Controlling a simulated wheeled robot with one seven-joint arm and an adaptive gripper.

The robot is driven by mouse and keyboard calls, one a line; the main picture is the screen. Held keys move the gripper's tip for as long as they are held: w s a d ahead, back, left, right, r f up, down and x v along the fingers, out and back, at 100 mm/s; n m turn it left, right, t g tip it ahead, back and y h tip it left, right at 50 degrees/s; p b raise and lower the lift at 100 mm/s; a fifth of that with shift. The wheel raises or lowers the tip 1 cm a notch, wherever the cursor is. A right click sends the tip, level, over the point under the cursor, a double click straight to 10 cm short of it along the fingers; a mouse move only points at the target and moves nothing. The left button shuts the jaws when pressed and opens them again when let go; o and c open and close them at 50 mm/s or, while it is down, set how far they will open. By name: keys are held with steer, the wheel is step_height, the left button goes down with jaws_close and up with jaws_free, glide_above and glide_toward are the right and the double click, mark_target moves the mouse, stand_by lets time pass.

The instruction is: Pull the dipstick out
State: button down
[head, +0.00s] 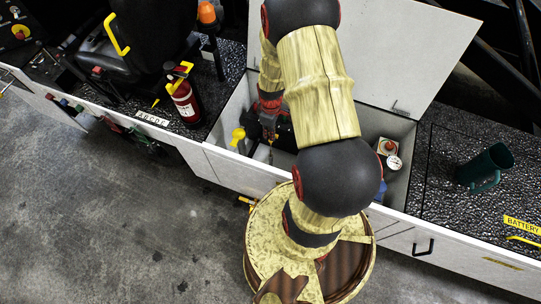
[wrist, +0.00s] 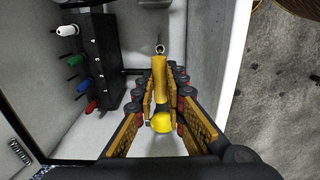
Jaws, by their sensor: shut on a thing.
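My gripper (head: 268,112) reaches down into the open compartment in the deck. In the wrist view my gripper (wrist: 160,88) has its two padded fingers closed on a slim yellow handle (wrist: 158,68), which I take to be the dipstick's. A small metal ring (wrist: 160,48) shows just beyond the handle. A rounded yellow piece (wrist: 161,123) shows between the fingers nearer the camera; I cannot tell whether it joins the handle. The dipstick's lower part is hidden, so how deep it sits cannot be told. In the head view my arm covers much of the compartment.
A raised white lid (head: 407,45) stands behind the compartment. A yellow fitting (head: 238,138) is left of my gripper. A dial gauge (head: 394,162) is on the right. A black block with coloured fittings (wrist: 95,60) stands close by. A green mug (head: 485,168) is on the right deck.

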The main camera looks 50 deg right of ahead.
steer(key=shift+r+p, duration=1.75)
steer(key=shift+r, duration=0.85)
